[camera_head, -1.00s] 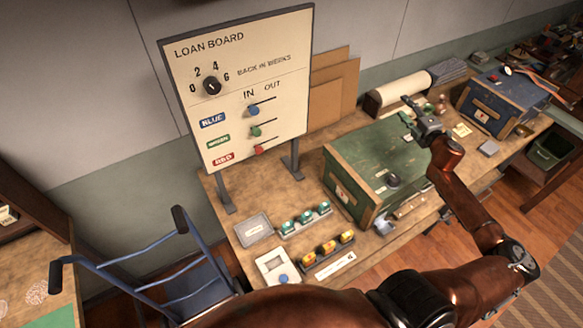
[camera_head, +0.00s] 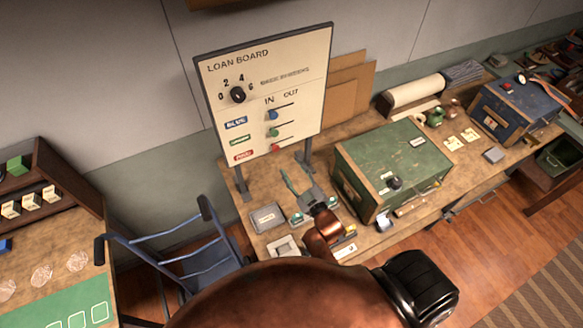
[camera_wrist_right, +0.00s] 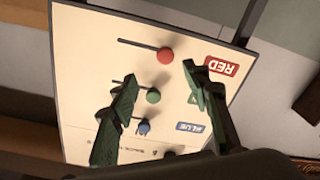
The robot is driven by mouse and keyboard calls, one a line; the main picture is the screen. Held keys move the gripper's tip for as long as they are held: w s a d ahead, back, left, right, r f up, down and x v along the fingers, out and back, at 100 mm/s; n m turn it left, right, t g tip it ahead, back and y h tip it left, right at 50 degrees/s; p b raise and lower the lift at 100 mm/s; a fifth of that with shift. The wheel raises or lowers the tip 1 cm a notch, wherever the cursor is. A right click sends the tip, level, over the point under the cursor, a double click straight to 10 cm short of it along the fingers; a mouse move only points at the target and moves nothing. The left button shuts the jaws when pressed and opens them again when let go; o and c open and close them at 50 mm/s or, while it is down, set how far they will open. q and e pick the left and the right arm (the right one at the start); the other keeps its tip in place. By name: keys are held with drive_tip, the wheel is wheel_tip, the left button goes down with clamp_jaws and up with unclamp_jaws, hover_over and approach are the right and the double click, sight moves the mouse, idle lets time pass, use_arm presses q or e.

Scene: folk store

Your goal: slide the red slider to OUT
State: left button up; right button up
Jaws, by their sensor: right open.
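The loan board (camera_head: 225,75) stands upright at the back of the bench. Its red slider (camera_head: 275,148) is on the bottom row, at the left, IN end of its slot. In the right wrist view the board is upside down, with the red slider (camera_wrist_right: 165,56) at the right end of its slot. The green slider (camera_head: 272,132) and blue slider (camera_head: 273,115) are above it, also toward IN. My right gripper (camera_head: 297,175) is open and empty below and in front of the board; its fingers (camera_wrist_right: 160,75) also show in the wrist view. My left gripper is not in view.
A green case (camera_head: 375,160) stands right of my right gripper, and a grey tray (camera_head: 267,218) lies to its left. The board's two posts (camera_head: 241,180) rise from the bench. A blue hand truck (camera_head: 180,250) stands in front at left.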

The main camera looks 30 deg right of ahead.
sight(277, 150)
drive_tip(key=shift+m+h, duration=0.3)
drive_tip(key=shift+h, duration=0.1)
drive_tip(key=w+b, duration=0.1)
drive_tip(key=w, duration=0.2)
drive_tip(key=w+b, duration=0.2)
drive_tip(key=w, duration=0.2)
drive_tip(key=w+b, duration=0.2)
drive_tip(key=w, duration=0.1)
drive_tip(key=shift+w+a+f, duration=0.1)
drive_tip(key=shift+w+a, duration=0.2)
drive_tip(key=shift+a, duration=0.05)
drive_tip(key=shift+w, duration=0.1)
drive_tip(key=c, duration=0.8)
